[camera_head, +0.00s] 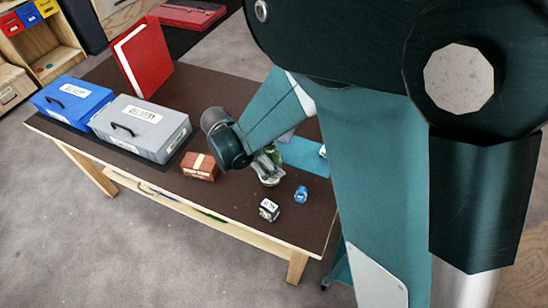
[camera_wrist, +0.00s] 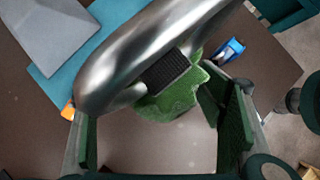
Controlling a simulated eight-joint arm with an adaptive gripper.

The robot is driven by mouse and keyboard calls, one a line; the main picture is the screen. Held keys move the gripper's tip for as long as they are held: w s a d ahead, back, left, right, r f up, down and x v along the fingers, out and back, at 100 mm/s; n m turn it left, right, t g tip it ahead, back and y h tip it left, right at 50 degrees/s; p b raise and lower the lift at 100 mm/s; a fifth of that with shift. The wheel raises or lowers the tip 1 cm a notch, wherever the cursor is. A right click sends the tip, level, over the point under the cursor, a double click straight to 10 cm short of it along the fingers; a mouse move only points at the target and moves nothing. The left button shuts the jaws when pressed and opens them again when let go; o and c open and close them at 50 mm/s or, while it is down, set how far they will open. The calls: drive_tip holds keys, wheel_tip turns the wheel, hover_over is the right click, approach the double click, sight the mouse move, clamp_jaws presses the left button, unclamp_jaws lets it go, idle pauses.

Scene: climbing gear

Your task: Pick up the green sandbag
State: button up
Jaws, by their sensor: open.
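The green sandbag (camera_wrist: 165,106) lies on the dark table top in the wrist view, between the two fingers of my gripper (camera_wrist: 160,130). A large shiny metal piece with a dark ribbed patch crosses in front of it and hides much of it. I cannot tell whether the metal touches the bag. In the head view only bits of green (camera_head: 275,153) show beside my gripper (camera_head: 266,164), which points down over that spot. The fingers are spread apart, with no grip on the bag visible.
Near the gripper are a brown box (camera_head: 199,167), a small blue item (camera_head: 301,194) and a white-and-dark block (camera_head: 269,210). A grey case (camera_head: 140,127), a blue case (camera_head: 72,101) and a red binder (camera_head: 145,57) stand to the left. A teal mat (camera_head: 306,155) lies behind.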

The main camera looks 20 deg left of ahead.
sight(272, 152)
drive_tip(key=shift+d+f, duration=0.1)
drive_tip(key=shift+f, duration=0.05)
idle(0.4)
drive_tip(key=c, duration=1.8)
drive_tip(key=shift+w+r, duration=0.1)
drive_tip(key=shift+r, duration=0.1)
drive_tip(key=shift+r+p, duration=0.5)
drive_tip(key=shift+r, duration=4.35)
